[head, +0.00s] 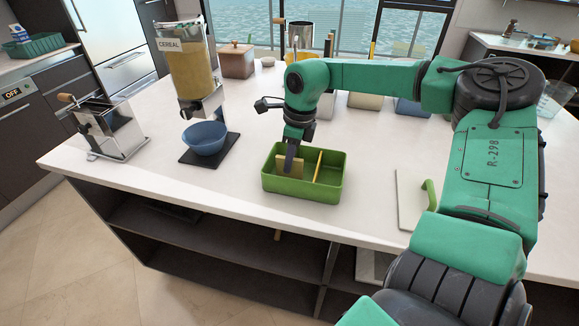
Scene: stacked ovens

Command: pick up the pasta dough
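A green two-compartment box (312,192) sits on the white island counter. A flat tan piece that looks like the pasta dough (296,169) stands upright in its left compartment. My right gripper (289,163) points straight down into that compartment, right at the tan piece. One dark finger shows in front of the piece and overlaps its top part. The other finger is hidden, so I cannot tell whether the gripper is closed on it. My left gripper is out of view.
A yellow divider (319,166) splits the box. A blue bowl (204,138) stands under a cereal dispenser (188,78), left of the box. A metal pasta machine (113,130) is farther left. A white board with a green handle (409,198) lies right. The counter's front edge is close.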

